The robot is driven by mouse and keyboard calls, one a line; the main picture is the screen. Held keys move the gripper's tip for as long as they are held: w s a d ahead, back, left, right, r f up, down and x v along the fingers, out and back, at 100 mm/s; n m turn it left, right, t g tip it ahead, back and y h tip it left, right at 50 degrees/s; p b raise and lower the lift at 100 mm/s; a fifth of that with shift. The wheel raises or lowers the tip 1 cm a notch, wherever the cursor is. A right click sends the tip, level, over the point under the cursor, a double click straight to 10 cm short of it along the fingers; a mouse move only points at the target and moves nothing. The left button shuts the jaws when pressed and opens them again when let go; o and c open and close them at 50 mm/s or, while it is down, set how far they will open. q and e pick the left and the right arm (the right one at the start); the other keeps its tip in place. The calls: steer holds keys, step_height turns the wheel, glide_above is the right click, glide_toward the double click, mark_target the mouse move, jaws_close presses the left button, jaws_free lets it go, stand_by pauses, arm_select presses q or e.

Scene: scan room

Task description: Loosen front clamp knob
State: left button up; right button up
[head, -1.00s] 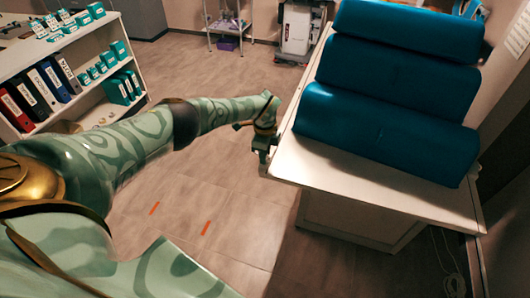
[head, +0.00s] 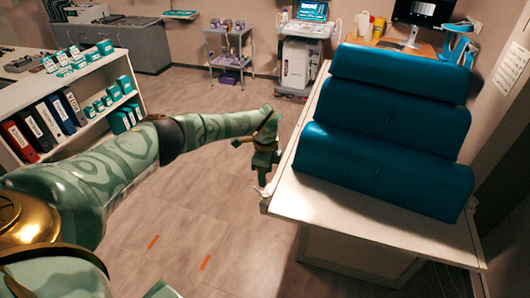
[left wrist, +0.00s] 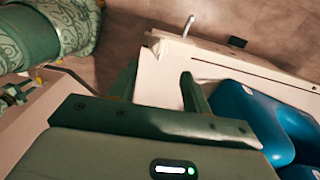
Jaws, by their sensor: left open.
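The white table (head: 350,215) carries blue cushions at the right. A small pale fitting (head: 263,192) sits at its near left edge, just below my left gripper (head: 263,178). It looks like the clamp, but its knob is too small to make out. In the left wrist view, a thin pale lever-like piece (left wrist: 188,26) stands up at the table corner, beyond the fingers. I cannot tell whether it is the knob. My left gripper also shows there (left wrist: 160,88), with its fingers apart and nothing seen between them. My right gripper is not in view.
Blue wedge cushions (head: 385,130) cover much of the table top. A shelf unit with binders (head: 45,122) stands at the left. A trolley (head: 229,55) and an ultrasound cart (head: 300,50) stand at the back. The floor left of the table is clear.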

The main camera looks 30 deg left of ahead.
arm_select(q)
step_height(320, 180, up, 8)
steer(key=shift+f+p, duration=0.15)
steer(key=shift+p, duration=0.15)
steer(key=shift+d+f, duration=0.1)
